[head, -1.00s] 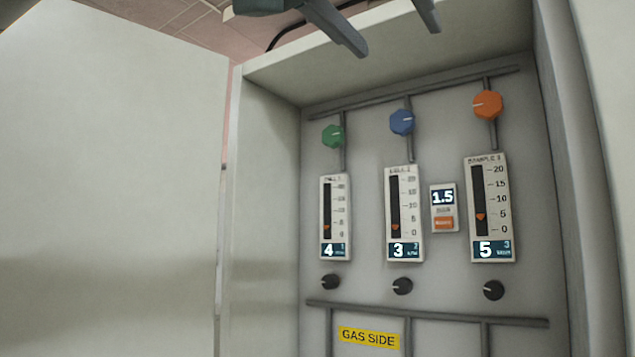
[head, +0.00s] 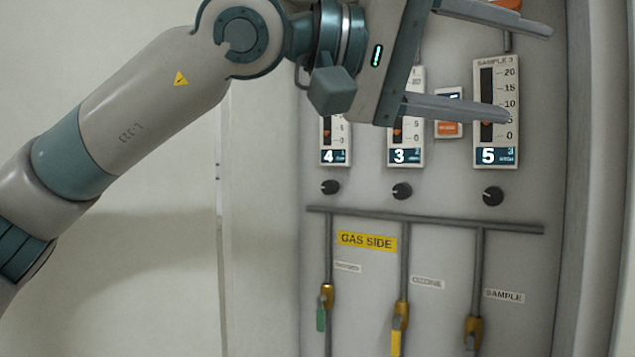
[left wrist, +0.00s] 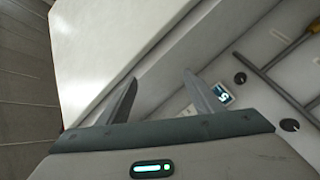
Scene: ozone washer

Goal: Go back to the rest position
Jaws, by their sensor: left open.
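My left gripper (head: 523,66) is open and empty in the head view. Its two fingers point right, one above the other, in front of the upper part of the panel. They cover parts of the flow meters and an orange knob (head: 508,4) at the top edge. In the left wrist view both fingers (left wrist: 160,96) are spread with nothing between them. My left arm comes in from the left across the open door side. My right gripper is not in view.
The gas panel has flow meters reading 4 (head: 335,148), 3 (head: 407,140) and 5 (head: 495,120). Black knobs (head: 402,191) sit below, above a pipe rail (head: 425,219). A yellow GAS SIDE label (head: 367,241) and valves with green (head: 321,318), yellow (head: 397,335) and grey handles (head: 472,340) are lower. Cabinet walls flank the panel.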

